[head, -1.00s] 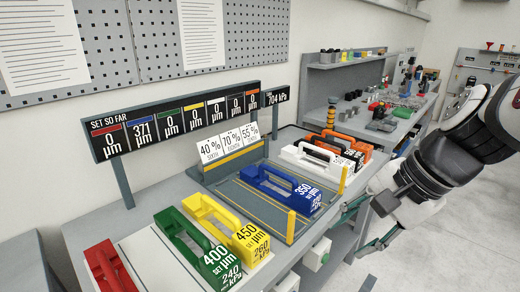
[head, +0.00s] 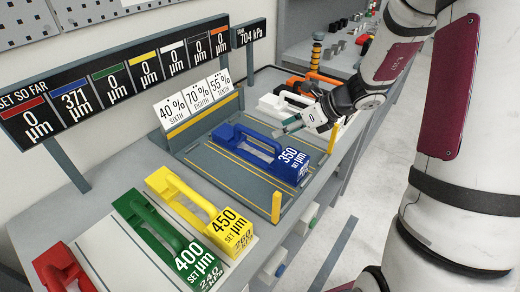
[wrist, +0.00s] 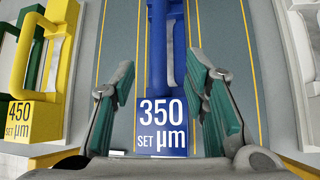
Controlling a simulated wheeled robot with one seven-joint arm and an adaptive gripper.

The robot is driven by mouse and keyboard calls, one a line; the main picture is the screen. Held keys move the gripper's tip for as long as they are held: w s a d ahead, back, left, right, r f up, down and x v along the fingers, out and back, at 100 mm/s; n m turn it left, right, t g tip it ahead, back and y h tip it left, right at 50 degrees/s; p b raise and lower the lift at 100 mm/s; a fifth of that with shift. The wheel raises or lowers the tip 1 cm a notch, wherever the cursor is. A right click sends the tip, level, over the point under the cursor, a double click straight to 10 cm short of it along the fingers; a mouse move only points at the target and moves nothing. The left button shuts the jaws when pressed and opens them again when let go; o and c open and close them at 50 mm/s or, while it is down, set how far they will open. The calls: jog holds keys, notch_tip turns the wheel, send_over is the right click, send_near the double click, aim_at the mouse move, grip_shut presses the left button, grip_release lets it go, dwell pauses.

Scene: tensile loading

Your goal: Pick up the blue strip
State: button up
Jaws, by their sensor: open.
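The blue strip (head: 260,150) lies on the grey tray with yellow lines (head: 225,175). It has a raised loop handle and a block end marked 350 µm set. In the wrist view the blue strip (wrist: 156,90) runs up the middle, between the two teal-padded fingers. Whether the fingers touch the strip cannot be told.
Yellow (head: 200,210), green (head: 165,240) and red (head: 62,268) strips lie to the left. White (head: 280,105) and orange (head: 300,85) strips lie behind the tray. Yellow posts (head: 276,207) stand at the tray's edge. A sign board (head: 110,85) stands behind.

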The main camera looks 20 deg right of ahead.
aim_at(262, 139)
jog(key=x, duration=1)
jog(key=shift+w+a, duration=0.1)
jog(key=shift+r, duration=0.1)
grip_shut()
